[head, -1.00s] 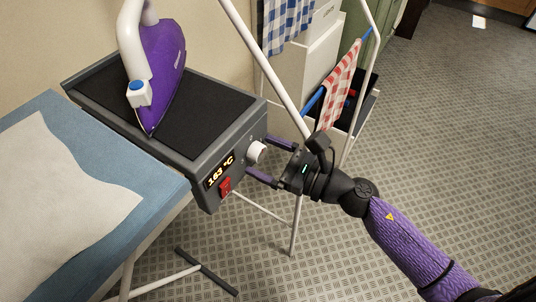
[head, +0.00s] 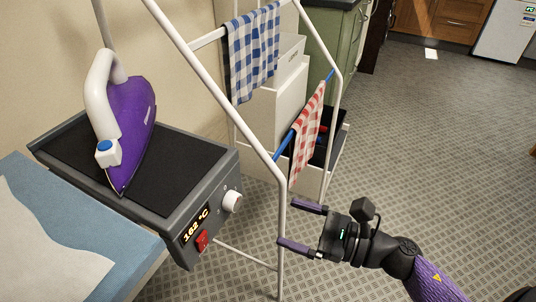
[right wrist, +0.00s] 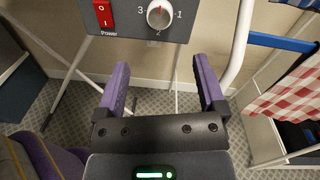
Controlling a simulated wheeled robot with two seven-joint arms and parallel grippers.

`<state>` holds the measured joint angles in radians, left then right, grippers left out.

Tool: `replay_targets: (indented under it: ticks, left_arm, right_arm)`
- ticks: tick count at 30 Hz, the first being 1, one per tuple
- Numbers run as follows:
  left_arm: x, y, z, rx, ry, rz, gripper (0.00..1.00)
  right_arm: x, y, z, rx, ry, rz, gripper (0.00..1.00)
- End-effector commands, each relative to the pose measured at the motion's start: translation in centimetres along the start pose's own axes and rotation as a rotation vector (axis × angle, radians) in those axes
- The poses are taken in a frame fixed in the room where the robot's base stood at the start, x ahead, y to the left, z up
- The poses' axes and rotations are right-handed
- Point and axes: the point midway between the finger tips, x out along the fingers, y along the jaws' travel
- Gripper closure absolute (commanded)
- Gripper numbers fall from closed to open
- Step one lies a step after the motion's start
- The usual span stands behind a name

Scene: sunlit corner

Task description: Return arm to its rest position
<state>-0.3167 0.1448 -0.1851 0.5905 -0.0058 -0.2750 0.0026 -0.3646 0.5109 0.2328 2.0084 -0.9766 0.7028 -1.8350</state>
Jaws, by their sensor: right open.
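My right gripper (head: 301,226) is open and empty, to the right of the iron's station and apart from it. Its purple fingers (right wrist: 163,85) show spread in the right wrist view, with nothing between them. The grey station (head: 205,205) has a white knob (head: 231,201), a red power switch (head: 203,240) and a display reading 162 °C. The knob also shows in the right wrist view (right wrist: 159,15), above and beyond the fingers, not touched. A purple and white iron (head: 130,120) stands on the station's black pad. My left gripper is not in view.
A white drying rack (head: 215,85) stands behind and beside my right gripper, holding a blue checked cloth (head: 253,50) and a red checked cloth (head: 307,135). The ironing board (head: 110,235) is at lower left. Open patterned floor (head: 450,150) lies to the right.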

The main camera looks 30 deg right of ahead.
Motion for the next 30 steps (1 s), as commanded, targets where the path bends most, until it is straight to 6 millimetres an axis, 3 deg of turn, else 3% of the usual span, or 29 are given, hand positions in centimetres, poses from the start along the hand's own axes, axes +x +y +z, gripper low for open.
replay_targets:
  ticks: [2, 4, 5, 6, 8, 9, 11, 12, 16, 17, 19, 22, 25, 30]
  left_arm:
    - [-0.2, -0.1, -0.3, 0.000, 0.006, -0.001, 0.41]
    - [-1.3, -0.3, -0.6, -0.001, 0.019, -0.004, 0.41]
    - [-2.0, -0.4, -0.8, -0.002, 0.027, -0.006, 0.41]
    - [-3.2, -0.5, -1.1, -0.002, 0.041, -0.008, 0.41]
    - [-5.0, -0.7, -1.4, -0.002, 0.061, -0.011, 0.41]
    - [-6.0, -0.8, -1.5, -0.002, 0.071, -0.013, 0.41]
    - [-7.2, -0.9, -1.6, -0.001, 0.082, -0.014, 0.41]
    - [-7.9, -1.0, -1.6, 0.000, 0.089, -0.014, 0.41]
    - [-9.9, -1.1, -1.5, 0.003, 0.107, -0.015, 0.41]
    - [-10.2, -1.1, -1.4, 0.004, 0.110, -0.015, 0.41]
    - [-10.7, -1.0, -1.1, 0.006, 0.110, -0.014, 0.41]
    - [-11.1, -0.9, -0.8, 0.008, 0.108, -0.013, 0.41]
    - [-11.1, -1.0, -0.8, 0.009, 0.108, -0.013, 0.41]
    - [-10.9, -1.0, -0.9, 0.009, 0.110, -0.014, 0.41]
  right_arm:
    - [-0.1, -0.2, -0.2, 0.037, 0.004, -0.016, 0.11]
    - [-0.7, -1.3, -1.7, 0.260, 0.027, -0.112, 0.11]
    - [-1.2, -1.9, -3.2, 0.433, 0.042, -0.187, 0.11]
    - [-2.4, -2.4, -5.9, 0.726, 0.063, -0.322, 0.11]
    - [-5.1, -1.6, -11.0, 1.199, 0.083, -0.573, 0.11]
    - [-7.3, -0.1, -14.4, 1.489, 0.084, -0.757, 0.11]
    - [-10.7, 3.5, -18.6, 1.851, 0.067, -1.044, 0.11]
    - [-13.2, 6.4, -20.8, 2.045, 0.045, -1.247, 0.11]
    - [-20.6, 16.3, -24.0, 2.402, -0.097, -1.924, 0.11]
    - [-22.0, 18.2, -24.0, -2.352, 0.136, 2.001, 0.11]
    - [-24.7, 22.0, -23.8, -2.076, 0.205, 2.003, 0.11]
    - [-27.1, 25.2, -23.2, -1.839, 0.269, 2.006, 0.11]
    - [-27.9, 26.3, -23.0, -1.755, 0.295, 2.007, 0.11]
    - [-28.0, 26.3, -23.1, -1.752, 0.297, 2.007, 0.11]
